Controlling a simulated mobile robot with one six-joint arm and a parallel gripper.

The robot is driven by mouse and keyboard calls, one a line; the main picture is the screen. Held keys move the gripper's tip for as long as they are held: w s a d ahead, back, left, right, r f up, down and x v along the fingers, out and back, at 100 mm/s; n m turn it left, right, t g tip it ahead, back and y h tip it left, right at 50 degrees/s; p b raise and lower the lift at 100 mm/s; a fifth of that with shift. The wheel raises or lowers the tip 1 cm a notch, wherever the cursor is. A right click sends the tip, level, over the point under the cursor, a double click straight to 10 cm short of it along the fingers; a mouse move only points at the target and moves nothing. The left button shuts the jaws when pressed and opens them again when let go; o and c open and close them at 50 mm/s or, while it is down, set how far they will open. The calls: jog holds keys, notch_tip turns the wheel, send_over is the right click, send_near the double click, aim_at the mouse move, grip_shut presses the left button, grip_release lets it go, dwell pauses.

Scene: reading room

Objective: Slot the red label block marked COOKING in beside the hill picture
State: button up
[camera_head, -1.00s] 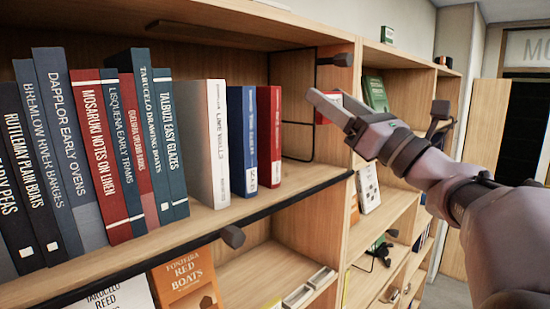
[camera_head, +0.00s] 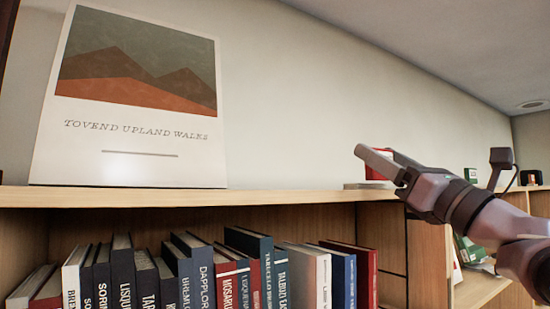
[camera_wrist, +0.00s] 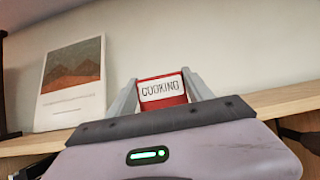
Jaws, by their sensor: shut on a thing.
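The hill picture (camera_head: 135,95), a white board titled TOVEND UPLAND WALKS with brown and orange hills, leans back upright on the bookcase top (camera_head: 260,196) at the left. It also shows at the left of the wrist view (camera_wrist: 70,85). My gripper (camera_head: 374,163) is at the right of the head view, well to the right of the picture. It is shut on the red COOKING block (camera_wrist: 163,92), whose white label faces the wrist camera. In the head view a finger hides most of the block. In the wrist view the block appears in front of the wall.
The bookcase top is clear just right of the picture. A pale flat thing (camera_head: 358,186) lies on it near my gripper. A row of books (camera_head: 228,275) fills the shelf below. A green item (camera_head: 470,174) stands farther right.

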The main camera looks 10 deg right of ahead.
jog(key=shift+w+a+p, duration=0.2)
jog(key=shift+w+a, duration=0.1)
jog(key=shift+w, duration=0.5)
jog(key=shift+w+a+p, duration=0.15)
jog(key=shift+w+a, duration=0.1)
jog(key=shift+w, duration=0.55)
jog(key=shift+f+b, duration=0.25)
jog(key=shift+b, duration=0.05)
jog(key=shift+f, duration=0.1)
jog(key=shift+s, duration=0.1)
jog(key=o, duration=1.6)
jog(key=shift+o, duration=0.2)
